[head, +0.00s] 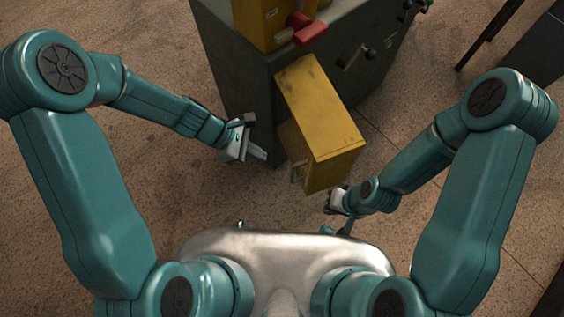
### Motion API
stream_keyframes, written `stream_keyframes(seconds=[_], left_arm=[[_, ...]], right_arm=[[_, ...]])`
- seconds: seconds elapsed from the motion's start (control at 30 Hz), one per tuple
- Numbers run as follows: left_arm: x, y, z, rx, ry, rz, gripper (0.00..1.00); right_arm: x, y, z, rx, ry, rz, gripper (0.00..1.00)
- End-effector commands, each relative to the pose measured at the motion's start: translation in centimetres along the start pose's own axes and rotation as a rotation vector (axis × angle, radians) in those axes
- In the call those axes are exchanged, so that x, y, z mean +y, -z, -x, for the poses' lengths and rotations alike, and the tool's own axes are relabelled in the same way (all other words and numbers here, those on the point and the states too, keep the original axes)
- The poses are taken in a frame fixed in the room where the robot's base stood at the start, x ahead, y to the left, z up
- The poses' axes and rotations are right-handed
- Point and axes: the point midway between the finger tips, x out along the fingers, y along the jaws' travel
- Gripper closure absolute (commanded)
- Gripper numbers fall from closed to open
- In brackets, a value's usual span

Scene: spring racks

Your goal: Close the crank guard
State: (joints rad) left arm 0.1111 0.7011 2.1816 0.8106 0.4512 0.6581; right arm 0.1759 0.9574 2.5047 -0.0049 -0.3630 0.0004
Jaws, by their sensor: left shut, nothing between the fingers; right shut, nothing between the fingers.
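The crank guard looks to be the yellow box-shaped cover (318,115) that juts out from the front of the dark grey cabinet (232,70). It stands out at an angle toward me, with a small metal handle (297,171) on its near left edge. My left gripper (257,152) is shut and empty, to the left of the cover and apart from it. My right gripper (335,203) is shut and empty, just below the cover's near right corner; I cannot tell whether it touches.
A red handle (307,30) sits on a yellow housing (258,22) on top of the cabinet. Small dark levers (355,56) stick out of the cabinet to the right of the cover. Dark legs and a panel stand at the upper right.

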Motion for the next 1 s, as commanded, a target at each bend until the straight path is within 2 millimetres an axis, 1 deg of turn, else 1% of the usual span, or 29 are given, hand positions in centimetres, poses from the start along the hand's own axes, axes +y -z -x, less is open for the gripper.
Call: stream_keyframes(seconds=[0.03,0.17,0.3,0.4,0.57,1.0], left_arm=[[-0.1,0.3,-1.6,0.0,0.004,0.0,1.0],[-0.1,0.3,-4.3,0.001,0.003,-0.001,1.0],[-0.1,-1.2,-5.9,0.002,0.002,-0.005,1.0],[0.0,-1.9,-6.6,0.002,0.001,-0.004,1.0],[0.0,-2.4,-7.2,0.002,0.0,-0.002,1.0],[0.0,-2.5,-7.2,0.002,0.0,-0.002,1.0]], right_arm=[[0.3,0.0,-0.8,0.0,0.0,0.0,1.0],[0.6,0.0,-1.8,0.0,0.0,0.0,1.0],[0.7,0.0,-2.0,0.0,0.0,0.0,1.0],[0.8,0.0,-2.2,0.0,0.0,0.0,1.0],[0.8,0.0,-2.3,0.0,0.0,0.0,1.0],[0.8,0.1,-2.3,0.0,0.0,0.0,1.0]])
